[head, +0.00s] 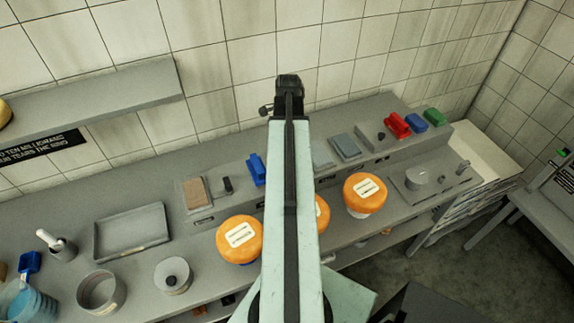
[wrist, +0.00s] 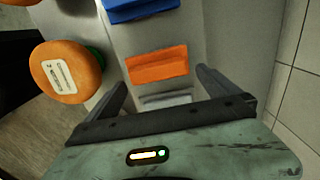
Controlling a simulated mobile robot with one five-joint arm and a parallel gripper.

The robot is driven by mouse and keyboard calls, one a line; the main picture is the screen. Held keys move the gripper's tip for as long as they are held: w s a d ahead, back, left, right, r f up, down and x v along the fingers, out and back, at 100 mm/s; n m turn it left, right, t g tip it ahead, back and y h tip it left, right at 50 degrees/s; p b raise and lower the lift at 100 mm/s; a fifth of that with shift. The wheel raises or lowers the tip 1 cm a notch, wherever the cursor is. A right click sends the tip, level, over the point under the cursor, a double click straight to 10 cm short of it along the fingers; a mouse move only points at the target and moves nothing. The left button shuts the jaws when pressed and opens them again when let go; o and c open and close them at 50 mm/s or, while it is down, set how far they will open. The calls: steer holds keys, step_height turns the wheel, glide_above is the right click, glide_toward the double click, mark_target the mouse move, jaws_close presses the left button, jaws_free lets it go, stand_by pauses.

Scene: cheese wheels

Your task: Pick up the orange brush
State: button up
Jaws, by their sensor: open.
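The orange brush (wrist: 158,65) shows in the wrist view as an orange block on the grey raised ledge. My gripper (wrist: 161,82) is open in the wrist view, one finger to each side of the brush's near end. The jaws are empty, and the brush lies just beyond and partly between the fingertips. I cannot tell how high the fingers are above it. In the head view my arm covers the middle of the counter, and I cannot make out the orange brush or the fingers there.
A blue brush (wrist: 140,8) lies beyond the orange one; a blue brush (head: 256,169) shows left of my arm. An orange cheese wheel (wrist: 65,75) stands left of my gripper. More wheels (head: 238,240) line the counter. A tiled wall (wrist: 300,70) rises at the right.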

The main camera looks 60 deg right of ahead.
steer(key=f+b, duration=0.5)
steer(key=shift+a+f, duration=0.15)
steer(key=shift+a, duration=0.05)
steer(key=shift+r, duration=0.2)
steer(key=c, duration=1.3)
step_height(320, 180, up, 10)
steer(key=p, duration=1)
